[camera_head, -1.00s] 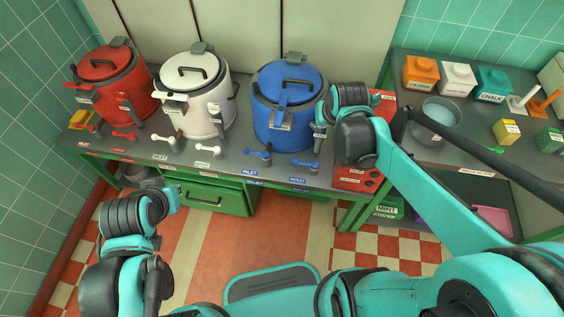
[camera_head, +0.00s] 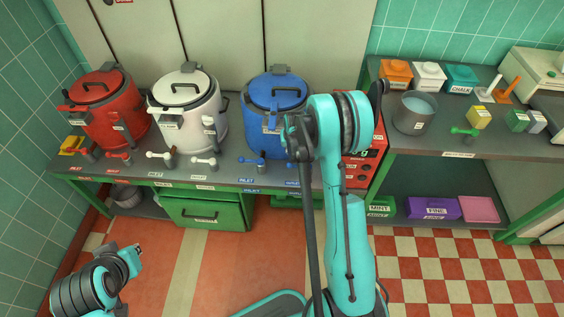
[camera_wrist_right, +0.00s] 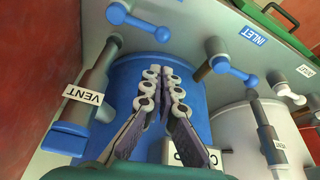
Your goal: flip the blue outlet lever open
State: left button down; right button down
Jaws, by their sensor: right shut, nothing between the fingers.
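The blue kettle (camera_head: 277,92) stands on the counter at the back, right of the white one. Its blue outlet lever shows in the right wrist view (camera_wrist_right: 140,22), upper left, pointing sideways on its grey stem. In the head view my right arm largely hides it. The blue inlet lever (camera_head: 252,161) also shows in the right wrist view (camera_wrist_right: 235,70). My right gripper (camera_wrist_right: 164,80) is shut and empty in front of the kettle, apart from the outlet lever in that picture. My left gripper (camera_head: 133,258) is low at the left, away from the counter; its fingers are unclear.
The red kettle (camera_head: 108,105) and white kettle (camera_head: 187,105) stand to the left, with their own levers in front. The grey vent pipe (camera_wrist_right: 85,100) is close beside my right gripper. A red scale-like box (camera_head: 365,155) and grey pot (camera_head: 414,112) are to the right.

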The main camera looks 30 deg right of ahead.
aim_at(299, 166)
jog(key=shift+f, duration=0.1)
jog(key=b+x, duration=0.3)
jog(key=x, duration=0.7)
jog(key=shift+b, duration=0.3)
